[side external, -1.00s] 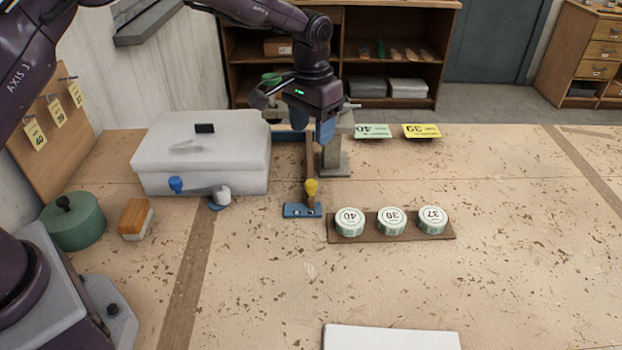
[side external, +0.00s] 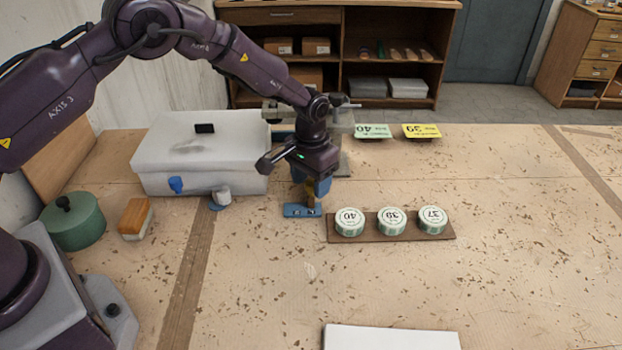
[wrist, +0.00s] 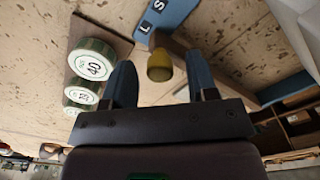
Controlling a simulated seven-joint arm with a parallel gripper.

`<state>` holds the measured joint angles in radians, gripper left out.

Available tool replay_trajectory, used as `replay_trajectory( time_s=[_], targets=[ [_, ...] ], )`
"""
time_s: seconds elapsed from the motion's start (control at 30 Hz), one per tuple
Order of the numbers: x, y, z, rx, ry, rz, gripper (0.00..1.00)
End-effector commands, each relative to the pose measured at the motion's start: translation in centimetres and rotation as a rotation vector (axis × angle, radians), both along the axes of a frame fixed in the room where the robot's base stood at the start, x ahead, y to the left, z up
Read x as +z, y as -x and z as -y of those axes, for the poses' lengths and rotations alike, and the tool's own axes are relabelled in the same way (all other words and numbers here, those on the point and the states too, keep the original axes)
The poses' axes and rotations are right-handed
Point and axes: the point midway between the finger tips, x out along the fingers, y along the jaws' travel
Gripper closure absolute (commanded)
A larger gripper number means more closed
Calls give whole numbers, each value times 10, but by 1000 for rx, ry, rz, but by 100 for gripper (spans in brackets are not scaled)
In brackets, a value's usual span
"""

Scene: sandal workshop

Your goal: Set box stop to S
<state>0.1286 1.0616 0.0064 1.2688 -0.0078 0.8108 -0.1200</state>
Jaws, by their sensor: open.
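The box stop has a blue plate (side external: 301,211) on the bench. Its blue plate also shows at the top of the wrist view (wrist: 172,12), marked S and L. A yellow knob (wrist: 159,67) stands up from it; in the wrist view it appears closer to the L than to the S. My gripper (side external: 312,188) is low over the plate with its fingers pointing down. In the wrist view my gripper (wrist: 160,75) is open, with one blue finger on each side of the knob. I cannot tell whether either finger touches it.
A brown board with several numbered green-and-white tins (side external: 391,221) lies close on the right. The front bench is mostly clear.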

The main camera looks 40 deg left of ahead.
Motion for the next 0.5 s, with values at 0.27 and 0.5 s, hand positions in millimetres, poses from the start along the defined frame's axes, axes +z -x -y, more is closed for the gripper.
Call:
replay_trajectory(
  time_s=[0.27, 0.5],
  targets=[
    [0, 0, 0, 0, 0, 0, 72],
    [1, 0, 0, 0, 0, 0, 100]
  ],
)
